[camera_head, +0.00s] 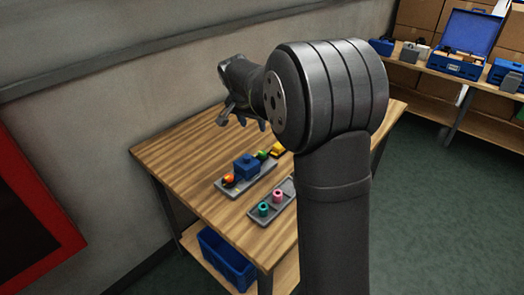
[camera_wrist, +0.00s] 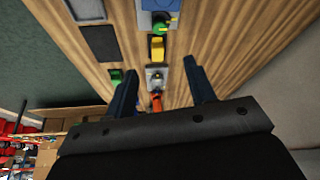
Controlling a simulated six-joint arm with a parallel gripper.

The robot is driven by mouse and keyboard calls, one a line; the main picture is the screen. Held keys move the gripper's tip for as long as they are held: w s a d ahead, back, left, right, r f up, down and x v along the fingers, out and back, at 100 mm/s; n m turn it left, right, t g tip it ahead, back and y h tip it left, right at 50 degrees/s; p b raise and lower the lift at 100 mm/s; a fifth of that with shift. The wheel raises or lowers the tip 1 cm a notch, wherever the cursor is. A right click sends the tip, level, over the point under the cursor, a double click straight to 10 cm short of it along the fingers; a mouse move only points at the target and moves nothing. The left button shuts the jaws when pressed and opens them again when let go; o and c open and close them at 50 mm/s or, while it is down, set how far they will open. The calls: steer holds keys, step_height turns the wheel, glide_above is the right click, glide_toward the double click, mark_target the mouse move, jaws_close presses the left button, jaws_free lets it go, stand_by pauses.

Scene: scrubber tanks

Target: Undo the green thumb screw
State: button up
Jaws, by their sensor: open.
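The green thumb screw (camera_head: 262,155) appears as a small green knob at the right end of a grey base (camera_head: 233,192), beside a blue block (camera_head: 246,167). In the wrist view, a round green knob (camera_wrist: 161,28) with a yellow mark sits at the top, just below the blue block's edge (camera_wrist: 158,4). A yellow block (camera_wrist: 157,48) lies between the knob and the fingers.
Beyond the fingertips are a small grey plate (camera_wrist: 156,73) and an orange piece (camera_wrist: 155,100). A green block (camera_wrist: 116,76) and a dark flat panel (camera_wrist: 100,42) lie to the left. A tray (camera_head: 284,206) holds teal and pink cylinders. A wall runs behind the table (camera_head: 180,155).

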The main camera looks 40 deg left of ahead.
mark_target(262, 153)
steer(key=x, duration=1.7)
steer(key=shift+f, duration=0.1)
steer(key=shift+c, duration=0.2)
steer(key=c, duration=0.9)
